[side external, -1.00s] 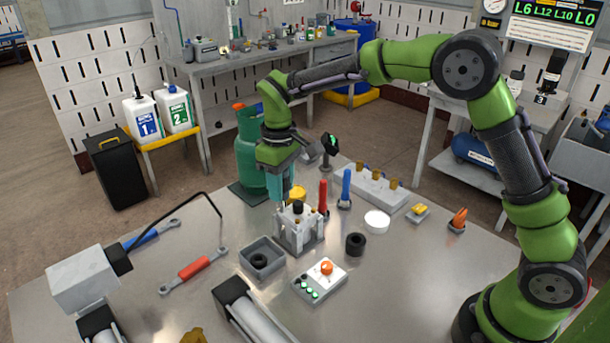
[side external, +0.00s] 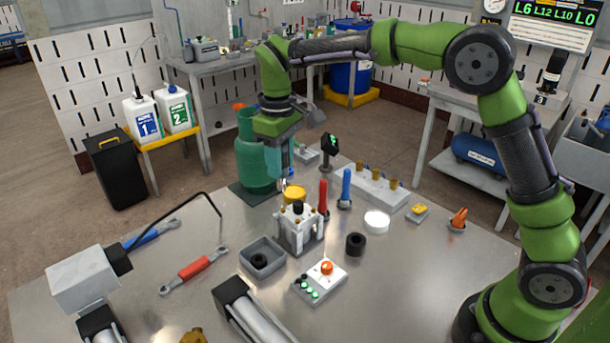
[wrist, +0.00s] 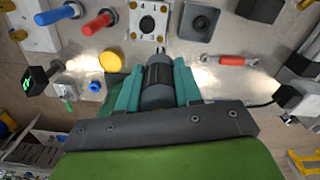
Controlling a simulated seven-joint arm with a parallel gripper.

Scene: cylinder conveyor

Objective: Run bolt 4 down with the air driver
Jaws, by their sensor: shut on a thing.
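My gripper (side external: 277,160) is shut on the air driver, a dark grey cylinder (wrist: 158,88) between its teal fingers in the wrist view. The driver's thin bit points down in the side view. The driver hangs above the table, behind and left of the metal cylinder block (side external: 298,230), apart from it. The block stands upright with a dark round centre on top; it also shows at the top of the wrist view (wrist: 148,22). Small bolt heads (wrist: 134,38) show at the block's corners in the wrist view.
A yellow round piece (side external: 294,192), a red-handled tool (side external: 323,198) and a blue one (side external: 346,187) stand close to the block. A green gas bottle (side external: 256,165) is just left of my gripper. A grey tray (side external: 262,258) and button box (side external: 319,282) lie in front.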

